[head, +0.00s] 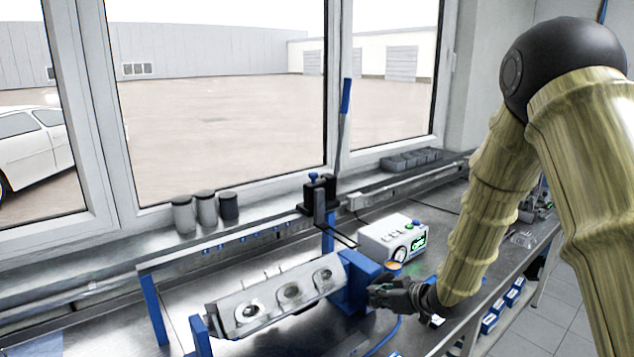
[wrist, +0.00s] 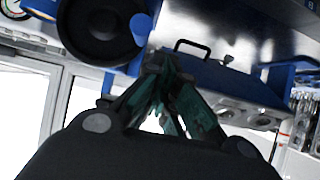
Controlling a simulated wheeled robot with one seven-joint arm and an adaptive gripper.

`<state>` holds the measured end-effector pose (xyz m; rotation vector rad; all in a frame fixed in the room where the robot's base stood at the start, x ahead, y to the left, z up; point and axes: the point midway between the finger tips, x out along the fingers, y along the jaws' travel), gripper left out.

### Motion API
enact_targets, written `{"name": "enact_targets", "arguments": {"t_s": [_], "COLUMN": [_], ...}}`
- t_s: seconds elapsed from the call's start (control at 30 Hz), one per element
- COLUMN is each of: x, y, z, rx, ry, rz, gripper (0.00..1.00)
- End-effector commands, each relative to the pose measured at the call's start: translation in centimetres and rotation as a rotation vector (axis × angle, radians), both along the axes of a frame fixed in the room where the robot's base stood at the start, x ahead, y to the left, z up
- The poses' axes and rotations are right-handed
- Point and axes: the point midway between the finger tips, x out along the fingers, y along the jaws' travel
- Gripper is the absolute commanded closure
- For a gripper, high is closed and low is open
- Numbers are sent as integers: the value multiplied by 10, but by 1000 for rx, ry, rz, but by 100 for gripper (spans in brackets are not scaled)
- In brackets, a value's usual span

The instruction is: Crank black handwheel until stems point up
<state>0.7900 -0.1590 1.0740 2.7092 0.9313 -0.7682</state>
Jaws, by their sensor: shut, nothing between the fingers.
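The grey cylinder head (head: 275,302) hangs in a blue stand (head: 153,308), its face with several round ports tilted toward me. Small thin stems show faintly along its upper back edge; their exact direction is hard to tell. The black handwheel (wrist: 100,35) shows at upper left in the wrist view, with a blue knob (wrist: 141,26) at its right side. In the head view I cannot make out the wheel near my gripper. My gripper (head: 376,291) is at the right end of the stand. In the wrist view its fingertips (wrist: 156,63) are shut and empty, just below the knob; contact is unclear.
A white box with a green display (head: 392,238) stands behind my gripper. A black-and-blue upright fixture (head: 320,195) stands behind the cylinder head. Several grey canisters (head: 206,208) line the window sill.

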Motion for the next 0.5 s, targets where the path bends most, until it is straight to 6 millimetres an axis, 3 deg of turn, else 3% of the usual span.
{"name": "enact_targets", "arguments": {"t_s": [0.33,0.5], "x": [-16,-12], "y": [-2,-2], "z": [15,20], "rx": [-1,0], "ry": [-18,-19], "rz": [-2,1], "gripper": [100,100]}}
